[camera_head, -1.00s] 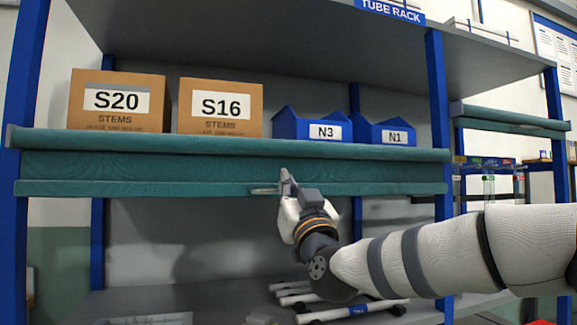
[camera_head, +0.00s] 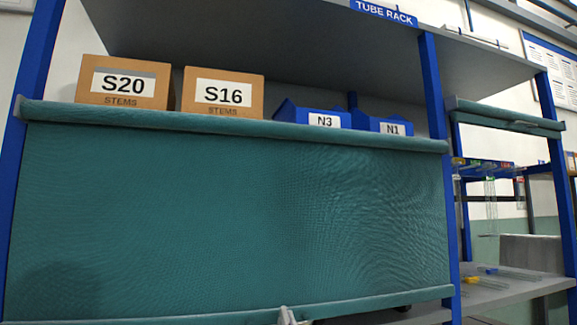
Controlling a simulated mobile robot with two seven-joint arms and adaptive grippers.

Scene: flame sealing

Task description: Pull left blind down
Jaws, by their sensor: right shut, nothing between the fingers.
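The left blind (camera_head: 235,205) is a teal sheet stretched down from its roller (camera_head: 230,124) across the left rack bay. Its bottom bar (camera_head: 380,302) lies near the lower edge of the view, slightly higher at the right end. My right gripper (camera_head: 288,316) shows only as a small light piece at the bottom edge, at the middle of the bottom bar. It is shut with nothing held; whether it touches the bar or its handle cannot be told. My left gripper is out of view.
Boxes S20 (camera_head: 123,83) and S16 (camera_head: 223,92) and blue bins N3 (camera_head: 312,116) and N1 (camera_head: 384,124) stand on the shelf above the blind. A second blind (camera_head: 507,116) is rolled up over the right bay, whose lower shelf (camera_head: 510,285) holds small items.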

